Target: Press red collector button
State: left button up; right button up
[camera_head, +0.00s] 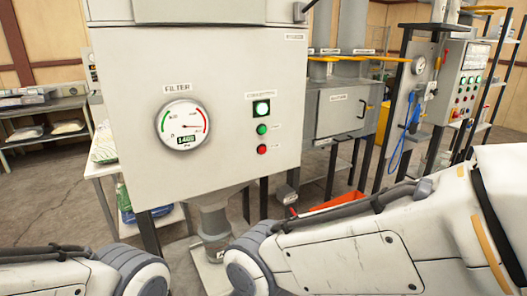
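The red button (262,149) is a small round button low on the front of the light grey collector cabinet (230,70). Nothing covers the red button. My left arm shows only as a white link and grey joint at the bottom left. My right arm's white links fill the bottom right, with a grey joint below the cabinet. Neither gripper can be made out.
A round FILTER gauge (183,124) is on the cabinet's left. A control panel (467,83) with several buttons stands at the right. A side table (45,107) is at the left. An orange tray (336,203) lies behind my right arm. The space before the buttons is clear.

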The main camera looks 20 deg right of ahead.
grip_shut()
dwell(1.9)
